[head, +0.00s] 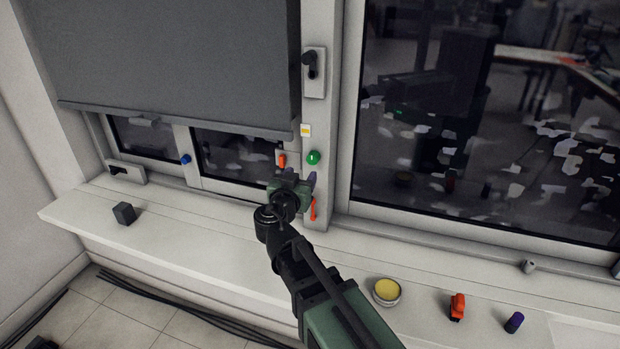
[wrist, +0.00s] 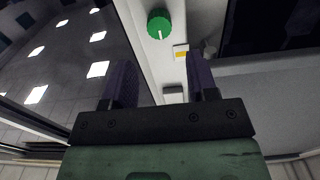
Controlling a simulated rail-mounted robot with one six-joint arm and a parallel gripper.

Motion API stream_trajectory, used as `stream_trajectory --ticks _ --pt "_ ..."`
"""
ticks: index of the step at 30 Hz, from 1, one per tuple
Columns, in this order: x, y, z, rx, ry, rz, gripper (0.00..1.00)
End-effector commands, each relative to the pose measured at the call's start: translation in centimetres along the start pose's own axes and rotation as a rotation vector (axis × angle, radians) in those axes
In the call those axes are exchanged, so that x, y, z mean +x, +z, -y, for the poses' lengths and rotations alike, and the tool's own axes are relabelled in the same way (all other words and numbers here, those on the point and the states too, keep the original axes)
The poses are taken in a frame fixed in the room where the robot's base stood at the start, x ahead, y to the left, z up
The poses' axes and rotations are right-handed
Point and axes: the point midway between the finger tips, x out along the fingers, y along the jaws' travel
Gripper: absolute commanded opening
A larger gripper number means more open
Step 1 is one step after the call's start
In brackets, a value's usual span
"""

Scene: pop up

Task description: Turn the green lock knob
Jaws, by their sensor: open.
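The green lock knob (head: 313,157) is a round green knob on the light window post, right of the small lower panes. In the wrist view the knob (wrist: 159,22) shows at the top middle, with a short white mark at its lower edge. My gripper (head: 300,175) is just below the knob in the head view. In the wrist view the two dark purple fingers (wrist: 160,60) are spread apart with nothing held between them. The knob lies beyond the fingertips and apart from them.
A black-handled latch (head: 313,72) is higher on the post. The sill holds a dark cube (head: 124,213), a yellow-topped tin (head: 387,291), an orange object (head: 457,307) and a purple cylinder (head: 514,322).

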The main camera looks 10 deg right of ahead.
Motion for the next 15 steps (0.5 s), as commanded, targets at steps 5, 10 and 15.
stream_trajectory --ticks 5,10,15 --pt "1.4 0.0 0.1 -0.001 0.002 0.001 0.53" --pt "3.9 0.1 0.1 -0.002 0.003 0.001 0.53" --pt "6.5 0.1 0.0 -0.002 0.004 0.002 0.53"
